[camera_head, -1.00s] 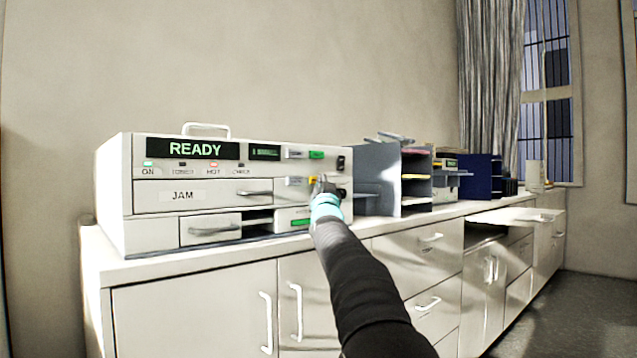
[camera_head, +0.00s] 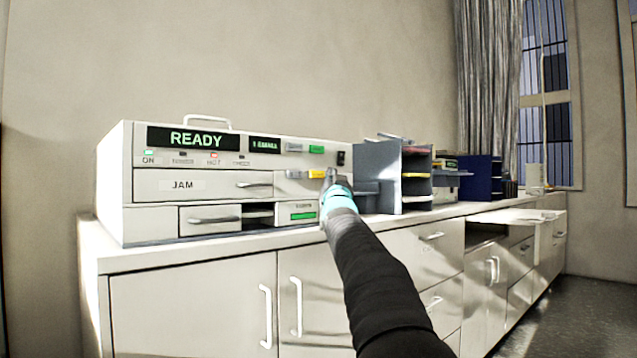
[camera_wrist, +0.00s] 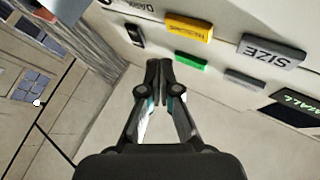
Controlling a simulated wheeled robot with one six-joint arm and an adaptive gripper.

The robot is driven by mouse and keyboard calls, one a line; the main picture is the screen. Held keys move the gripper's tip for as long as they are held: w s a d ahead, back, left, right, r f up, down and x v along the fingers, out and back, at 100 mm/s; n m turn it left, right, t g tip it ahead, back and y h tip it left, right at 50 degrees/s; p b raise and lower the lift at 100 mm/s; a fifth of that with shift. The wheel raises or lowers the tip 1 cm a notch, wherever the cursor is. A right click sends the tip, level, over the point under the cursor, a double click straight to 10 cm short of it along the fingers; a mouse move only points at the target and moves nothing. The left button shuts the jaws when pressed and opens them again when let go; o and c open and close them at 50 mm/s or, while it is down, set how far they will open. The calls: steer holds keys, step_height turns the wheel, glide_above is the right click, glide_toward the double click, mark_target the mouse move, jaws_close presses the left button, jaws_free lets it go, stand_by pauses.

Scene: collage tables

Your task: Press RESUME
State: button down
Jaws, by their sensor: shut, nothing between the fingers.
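The machine (camera_head: 150,210) stands on the cabinet top, and its large display (camera_head: 190,138) reads READY. A yellow button (camera_head: 317,174) and a green button (camera_head: 316,149) are on its right panel. In the wrist view the yellow button (camera_wrist: 188,28), the green button (camera_wrist: 191,62) and a grey SIZE button (camera_wrist: 272,53) show large. I cannot read a RESUME label on any of them. My gripper (camera_head: 331,173) is at the panel just right of the yellow button. Its shut, empty fingertips (camera_wrist: 159,64) show left of the green button in the wrist view; contact cannot be told.
A black rocker switch (camera_head: 341,158) is right of the buttons. A second grey button (camera_wrist: 243,80) is beside the green one. A lower green-marked panel (camera_head: 302,216) is left of my gripper. A grey sorter (camera_head: 376,165) stands close on the right. A drawer (camera_head: 515,217) is open farther right.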

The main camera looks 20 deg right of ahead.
steer(key=shift+s+d+b, duration=0.25)
steer(key=shift+s+b, duration=0.15)
steer(key=shift+s, duration=0.2)
steer(key=shift+s+d+b, duration=0.2)
steer(key=shift+s+b, duration=0.15)
steer(key=shift+s, duration=0.25)
steer(key=s+a+f+n+g+y+p, duration=0.15)
steer(key=s+a+f+g, duration=0.25)
steer(key=s+a+f, duration=0.5)
steer(key=s+a+f+n+g+y, duration=0.2)
steer(key=s+a+f+g+y, duration=0.15)
steer(key=s+f, duration=0.85)
steer(key=s+a+f+n+g+y, duration=0.1)
steer(key=s+a+f+g, duration=0.5)
steer(key=s+f, duration=0.45)
steer(key=s+a+f+n+g+y, duration=0.1)
steer(key=s+a+f+g, duration=0.2)
steer(key=s+f, duration=1.2)
steer(key=shift+s+a+n, duration=0.35)
steer(key=shift+s+a, duration=0.15)
steer(key=shift+a, duration=0.15)
